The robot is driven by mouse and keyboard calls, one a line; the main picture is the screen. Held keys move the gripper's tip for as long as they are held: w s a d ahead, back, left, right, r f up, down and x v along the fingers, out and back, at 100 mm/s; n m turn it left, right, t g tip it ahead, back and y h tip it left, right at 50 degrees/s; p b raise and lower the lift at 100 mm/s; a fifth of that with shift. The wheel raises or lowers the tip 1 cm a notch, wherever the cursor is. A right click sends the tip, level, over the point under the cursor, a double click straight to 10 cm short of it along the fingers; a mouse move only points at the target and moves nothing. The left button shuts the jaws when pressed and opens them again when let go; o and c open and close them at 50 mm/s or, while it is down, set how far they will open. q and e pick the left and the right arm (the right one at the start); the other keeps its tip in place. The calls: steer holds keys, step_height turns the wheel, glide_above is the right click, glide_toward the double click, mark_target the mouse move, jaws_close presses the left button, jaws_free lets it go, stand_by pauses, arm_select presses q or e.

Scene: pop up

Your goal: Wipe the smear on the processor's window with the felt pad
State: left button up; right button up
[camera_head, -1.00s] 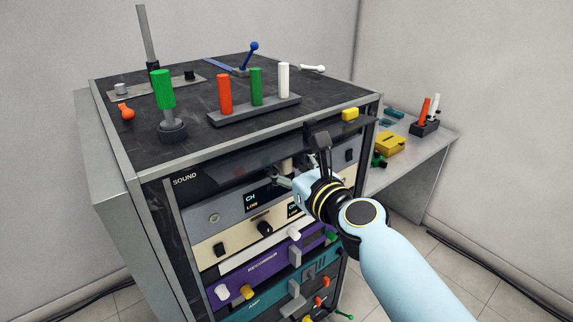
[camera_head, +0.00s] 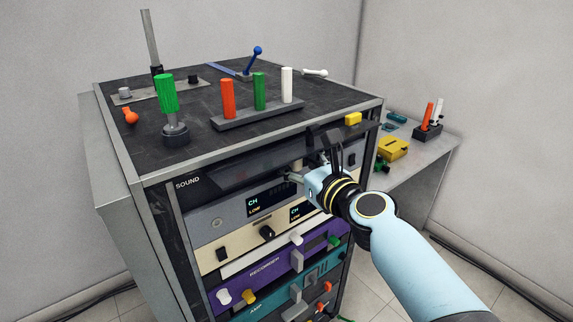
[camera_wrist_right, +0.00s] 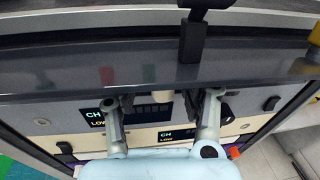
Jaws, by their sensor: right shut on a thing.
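My right gripper (camera_head: 307,170) is at the rack front and also shows in the wrist view (camera_wrist_right: 160,104). It is shut on a small pale piece (camera_wrist_right: 163,97), apparently the felt pad, partly hidden by the fingers; it also shows in the head view (camera_head: 297,163). A dark glossy panel (camera_head: 232,172), apparently the window, spans the upper front beside "SOUND"; it crosses the wrist view (camera_wrist_right: 80,75) with faint coloured reflections. The pad is at its lower edge; I cannot tell whether they touch. I make out no smear. My left gripper is not in view.
A black handle (camera_wrist_right: 193,40) stands on the panel close to my gripper. The grey display unit (camera_head: 230,217), cream unit and purple recorder (camera_head: 265,272) with knobs lie below. Coloured posts (camera_head: 259,92) stand on top. A side bench (camera_head: 420,155) holds a yellow box (camera_head: 394,149).

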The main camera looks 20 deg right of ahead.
steer(key=shift+w+d, duration=0.25)
steer(key=shift+d, duration=0.35)
steer(key=shift+w, duration=0.1)
steer(key=shift+a, duration=0.1)
steer(key=a, duration=0.2)
steer(key=s+a, duration=0.1)
steer(key=shift+s+a+r, duration=0.1)
steer(key=shift+s+a, duration=0.05)
steer(key=shift+a, duration=0.2)
steer(key=shift+s+p, duration=0.1)
steer(key=shift+p, duration=0.2)
steer(key=shift+d+f+v, duration=0.1)
steer(key=shift+d+v, duration=0.1)
steer(key=shift+v, duration=1.2)
steer(key=shift+d+f+v, duration=0.15)
steer(key=shift+v, duration=1.25)
steer(key=shift+f, duration=0.1)
